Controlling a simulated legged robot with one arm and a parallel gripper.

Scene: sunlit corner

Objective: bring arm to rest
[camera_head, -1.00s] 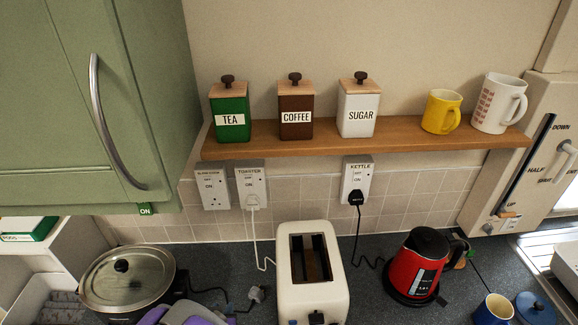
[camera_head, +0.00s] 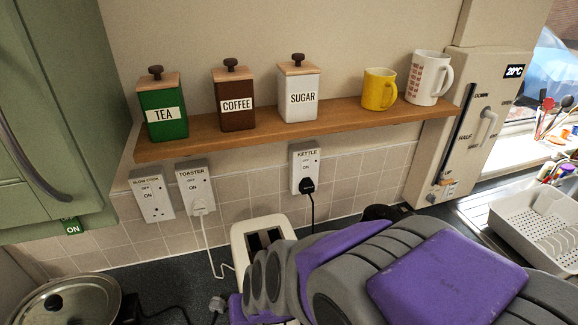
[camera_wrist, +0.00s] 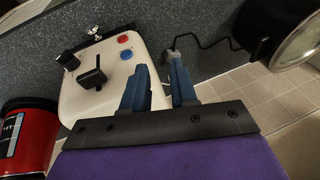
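My arm, purple and grey, fills the lower right of the head view, in front of the counter. Its end is not visible there. In the wrist view my gripper (camera_wrist: 157,68) has two blue fingers apart with nothing between them. The fingers lie over or beside the right edge of the white toaster (camera_wrist: 90,85); I cannot tell how far above it. The toaster shows a black lever (camera_wrist: 92,75) and red and blue buttons. In the head view the toaster (camera_head: 240,240) is partly hidden behind my arm.
The red kettle (camera_wrist: 25,145) stands beside the toaster. The slow cooker (camera_head: 60,300) is at the lower left. A wooden shelf (camera_head: 340,118) holds tea (camera_head: 163,105), coffee and sugar boxes and two mugs. A white dish rack (camera_head: 535,232) stands at right. The green cabinet (camera_head: 80,100) is at left.

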